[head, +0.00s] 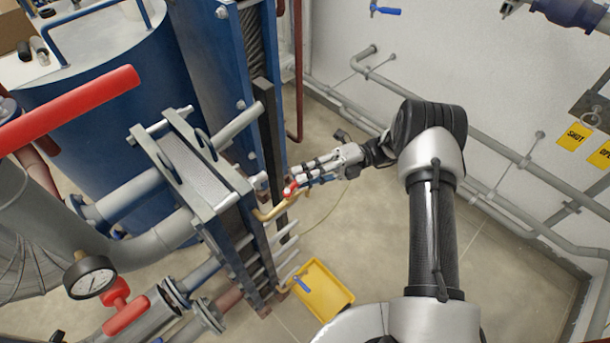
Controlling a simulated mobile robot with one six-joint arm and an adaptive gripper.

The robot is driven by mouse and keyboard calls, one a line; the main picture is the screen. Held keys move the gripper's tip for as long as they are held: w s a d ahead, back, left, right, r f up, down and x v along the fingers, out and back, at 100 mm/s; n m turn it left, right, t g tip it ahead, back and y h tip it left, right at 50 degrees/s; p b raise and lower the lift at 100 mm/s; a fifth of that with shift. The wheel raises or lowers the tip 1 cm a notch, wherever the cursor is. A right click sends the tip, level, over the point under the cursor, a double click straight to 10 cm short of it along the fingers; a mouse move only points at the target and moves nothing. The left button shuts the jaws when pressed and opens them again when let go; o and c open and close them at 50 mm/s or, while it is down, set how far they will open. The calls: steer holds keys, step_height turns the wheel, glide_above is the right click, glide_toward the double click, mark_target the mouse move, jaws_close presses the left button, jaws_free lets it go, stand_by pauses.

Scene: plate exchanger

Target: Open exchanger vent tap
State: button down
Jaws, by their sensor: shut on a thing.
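The exchanger vent tap, with a small red handle (290,188) and a bent brass spout (268,213), sits at the right side of the plate exchanger (205,180). My gripper (298,184) reaches in from the right, and its fingers are shut on the red handle. The fingers hide part of the handle and the tap body, so I cannot tell the handle's exact angle. The spout points down and to the left.
A yellow tray (322,291) lies on the floor below the tap. A large red lever (70,108), a pressure gauge (90,276) and pipes crowd the left. Grey wall pipes (480,187) and yellow SHUT and OPEN tags (574,136) are at right. Some floor is clear.

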steer(key=c, duration=1.6)
jaws_free()
steer(key=v, duration=0.7)
steer(key=shift+d, duration=0.2)
